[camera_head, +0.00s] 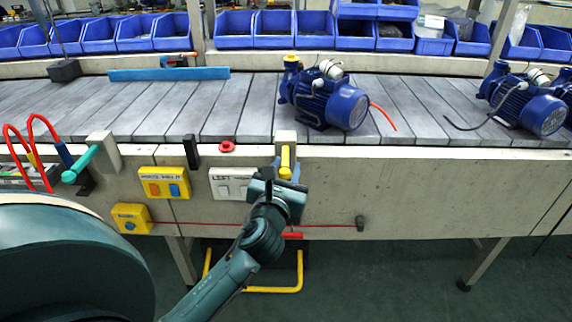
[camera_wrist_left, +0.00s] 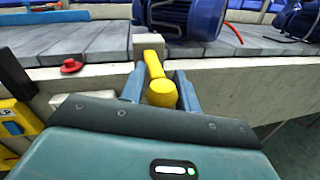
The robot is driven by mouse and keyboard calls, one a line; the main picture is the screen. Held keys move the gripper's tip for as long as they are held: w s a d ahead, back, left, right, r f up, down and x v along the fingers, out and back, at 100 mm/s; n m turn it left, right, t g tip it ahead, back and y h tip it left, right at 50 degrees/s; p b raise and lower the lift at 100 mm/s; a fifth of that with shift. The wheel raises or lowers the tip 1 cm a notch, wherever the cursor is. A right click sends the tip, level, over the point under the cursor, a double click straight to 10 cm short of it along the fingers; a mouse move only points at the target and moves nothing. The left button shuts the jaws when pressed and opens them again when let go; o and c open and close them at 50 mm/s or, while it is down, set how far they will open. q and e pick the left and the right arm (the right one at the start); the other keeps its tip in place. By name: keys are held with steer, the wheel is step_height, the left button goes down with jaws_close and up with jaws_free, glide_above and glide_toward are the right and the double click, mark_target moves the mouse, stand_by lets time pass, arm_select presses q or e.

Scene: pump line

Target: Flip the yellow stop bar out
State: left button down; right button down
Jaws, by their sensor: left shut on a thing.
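The yellow stop bar (camera_head: 286,158) is at the front edge of the conveyor, on a pale block (camera_head: 285,136). In the left wrist view the bar (camera_wrist_left: 155,66) runs from the block toward me and ends in a rounded yellow knob (camera_wrist_left: 162,93). My left gripper (camera_head: 284,172) is at the bar, with its two blue fingers (camera_wrist_left: 159,88) on either side of the knob end, shut on it. The fingertips are partly hidden in the head view by the gripper's body. My right gripper is not in view.
A blue pump (camera_head: 325,95) stands on the slatted conveyor (camera_head: 220,107) behind the bar, another pump (camera_head: 525,98) further right. A switch box (camera_head: 232,184) and an orange-and-blue button box (camera_head: 165,183) are on the front panel left of the gripper. A red knob (camera_head: 227,147) sits on the ledge.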

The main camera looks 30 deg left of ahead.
arm_select(q)
steer(key=shift+s+d+p, duration=0.3)
steer(key=shift+s+d, duration=0.55)
steer(key=shift+s, duration=0.15)
steer(key=shift+f, duration=0.15)
steer(key=c, duration=1.1)
jaws_free()
steer(key=v, duration=1.3)
steer(key=shift+b, duration=0.3)
steer(key=shift+s, duration=0.1)
